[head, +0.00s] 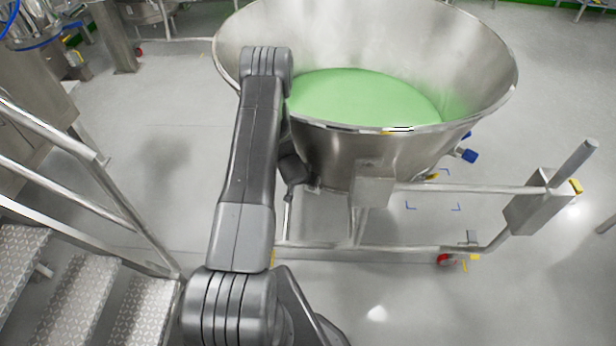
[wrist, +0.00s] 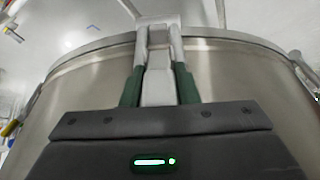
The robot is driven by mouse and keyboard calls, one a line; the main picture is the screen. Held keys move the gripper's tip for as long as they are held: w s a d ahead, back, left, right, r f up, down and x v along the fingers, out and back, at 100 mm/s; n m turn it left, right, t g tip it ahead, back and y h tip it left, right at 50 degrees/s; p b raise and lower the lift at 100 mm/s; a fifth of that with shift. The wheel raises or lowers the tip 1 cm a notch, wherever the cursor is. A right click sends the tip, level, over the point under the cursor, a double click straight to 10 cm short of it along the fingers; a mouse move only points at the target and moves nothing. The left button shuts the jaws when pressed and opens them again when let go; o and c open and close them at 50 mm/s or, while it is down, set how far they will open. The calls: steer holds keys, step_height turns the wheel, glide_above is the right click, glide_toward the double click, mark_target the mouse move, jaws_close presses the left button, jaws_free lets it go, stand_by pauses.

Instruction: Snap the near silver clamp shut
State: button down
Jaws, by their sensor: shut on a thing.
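In the wrist view my gripper (wrist: 159,40) points at the wall of a steel vessel (wrist: 225,95). Its two green-based fingers lie on either side of a narrow silver clamp (wrist: 158,85) and are closed on it. The clamp runs up across the vessel's rim band. Whether its lever is latched cannot be told. In the head view the large steel bowl (head: 350,150) holds pale green material (head: 365,97). My arm reaches over to the bowl's left side, and the clamp and my fingertips are hidden there.
Another silver fitting (wrist: 303,68) sits at the vessel's right edge in the wrist view. A steel cart frame (head: 400,250) with a rail and post (head: 573,163) stands under the bowl. Metal stairs with handrails (head: 60,133) are at left. The floor at front right is clear.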

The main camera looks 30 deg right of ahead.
steer(key=c, duration=1.1)
jaws_free()
steer(key=v, duration=1.3)
steer(key=shift+s+a+r, duration=0.1)
steer(key=shift+r, duration=0.25)
